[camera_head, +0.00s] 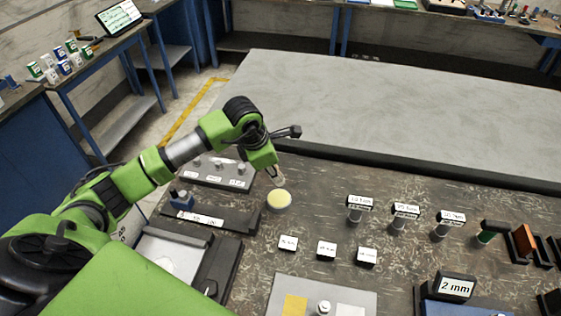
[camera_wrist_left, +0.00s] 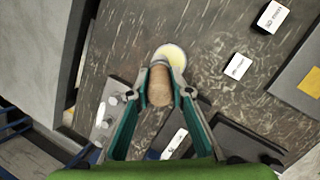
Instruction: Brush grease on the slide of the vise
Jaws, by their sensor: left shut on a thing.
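My left gripper (camera_head: 274,174) is shut on a brush, whose rounded brown wooden end (camera_wrist_left: 160,88) shows between the fingers in the left wrist view. The bristles are too small or hidden to tell. A round, pale tin of yellow grease (camera_head: 279,200) stands on the bench just below the gripper, and it also shows beyond the fingertips in the left wrist view (camera_wrist_left: 174,53). I cannot tell whether the brush touches the grease. A dark and light metal device, perhaps the vise (camera_head: 218,271), is at the lower left, partly hidden by my arm. My right gripper is not in view.
Small labelled blocks (camera_head: 326,250) and labelled upright pieces (camera_head: 399,219) stand right of the tin. A grey plate (camera_head: 275,297) with a yellow square lies in front. A labelled rack (camera_head: 217,172) is behind left. The raised grey slab (camera_head: 370,105) behind is bare.

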